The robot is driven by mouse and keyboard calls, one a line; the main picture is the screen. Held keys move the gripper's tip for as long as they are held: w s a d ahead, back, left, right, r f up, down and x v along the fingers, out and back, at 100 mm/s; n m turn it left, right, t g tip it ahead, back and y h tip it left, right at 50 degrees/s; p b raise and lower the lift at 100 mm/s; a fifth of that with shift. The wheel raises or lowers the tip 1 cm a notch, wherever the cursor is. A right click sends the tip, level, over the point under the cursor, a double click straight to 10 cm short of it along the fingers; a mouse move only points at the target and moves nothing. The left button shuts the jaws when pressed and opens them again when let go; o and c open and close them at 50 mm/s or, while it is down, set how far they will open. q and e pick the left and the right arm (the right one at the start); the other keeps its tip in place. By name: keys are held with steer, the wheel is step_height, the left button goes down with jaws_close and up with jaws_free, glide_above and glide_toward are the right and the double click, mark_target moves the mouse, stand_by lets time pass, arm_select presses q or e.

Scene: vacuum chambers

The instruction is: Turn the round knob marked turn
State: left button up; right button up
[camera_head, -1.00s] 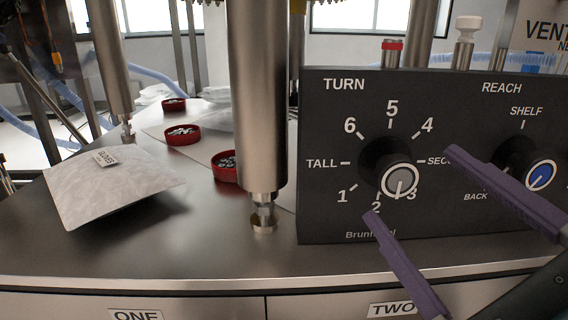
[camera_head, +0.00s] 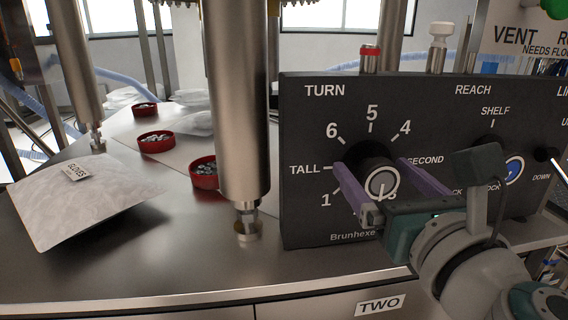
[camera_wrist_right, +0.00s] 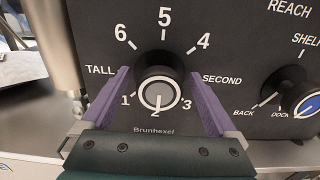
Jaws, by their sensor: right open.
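The round knob marked TURN (camera_head: 381,183) is black with a grey face and a pale ring, on a black control panel (camera_head: 310,215). Numbers and the words TALL and SECOND ring it. In the right wrist view the knob (camera_wrist_right: 159,94) has its white line pointing down at 2. My right gripper (camera_head: 385,172) is open, its purple fingers on either side of the knob. In the right wrist view a gap shows between the knob and each finger, so the gripper (camera_wrist_right: 160,85) is around it without visible contact. My left gripper is not in view.
A second knob with a blue face, marked REACH (camera_head: 514,170), sits right of my gripper. A metal post (camera_head: 238,110) stands left of the panel. Red dishes of small parts (camera_head: 204,174) and a GLOVES packet (camera_head: 85,195) lie on the steel bench (camera_head: 150,262).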

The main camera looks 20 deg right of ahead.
steer(key=shift+w, duration=0.15)
steer(key=shift+c, duration=0.2)
steer(key=c, duration=1.3)
steer(key=shift+n, duration=0.4)
